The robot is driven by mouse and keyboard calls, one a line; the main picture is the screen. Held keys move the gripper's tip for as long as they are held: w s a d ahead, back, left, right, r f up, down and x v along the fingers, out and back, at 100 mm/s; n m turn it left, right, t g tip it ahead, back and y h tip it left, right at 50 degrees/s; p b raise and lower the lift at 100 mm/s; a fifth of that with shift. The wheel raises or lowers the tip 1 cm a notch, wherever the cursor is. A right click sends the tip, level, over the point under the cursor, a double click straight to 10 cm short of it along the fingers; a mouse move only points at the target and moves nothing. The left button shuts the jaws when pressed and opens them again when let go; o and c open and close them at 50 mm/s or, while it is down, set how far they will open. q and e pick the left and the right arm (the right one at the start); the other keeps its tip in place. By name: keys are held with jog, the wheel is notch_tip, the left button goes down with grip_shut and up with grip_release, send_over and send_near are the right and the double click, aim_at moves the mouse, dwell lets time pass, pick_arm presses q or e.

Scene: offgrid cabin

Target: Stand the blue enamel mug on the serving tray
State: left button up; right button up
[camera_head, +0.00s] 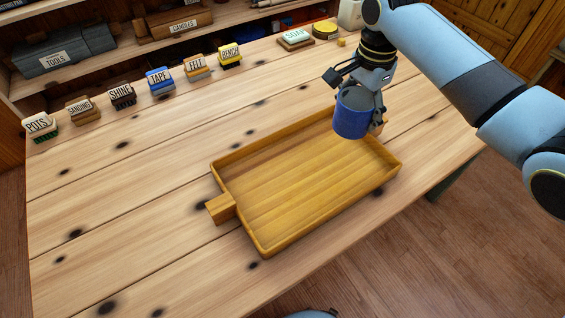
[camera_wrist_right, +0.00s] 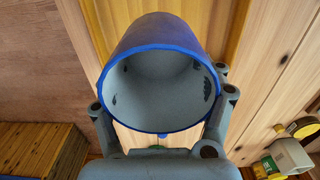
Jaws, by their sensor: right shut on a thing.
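The blue enamel mug (camera_head: 351,116) is held in my right gripper (camera_head: 357,92), above the far right part of the serving tray. In the right wrist view the mug (camera_wrist_right: 157,42) shows its blue rim and pale grey speckled inside, which is empty, with the fingers of my right gripper (camera_wrist_right: 160,110) shut on both sides of it. The serving tray (camera_head: 262,250) is a shallow yellow wooden tray with a low rim and a handle block at its left end. It lies empty on the table. My left gripper is not in view.
The wooden table (camera_head: 130,215) is clear to the left of the tray. Shelves behind hold a TOOLS box (camera_head: 62,50) and a CANDLES box (camera_head: 175,22).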

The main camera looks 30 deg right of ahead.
jog(key=shift+s+d, duration=0.1)
jog(key=shift+d, duration=0.05)
send_over(305, 161)
notch_tip(305, 161, down, 7)
jog(key=shift+r+b, duration=0.1)
jog(key=shift+b, duration=0.25)
jog(key=shift+f, duration=0.25)
notch_tip(305, 161, down, 4)
jog(key=shift+r+b, duration=0.15)
jog(key=shift+b, duration=0.2)
jog(key=o, duration=1.3)
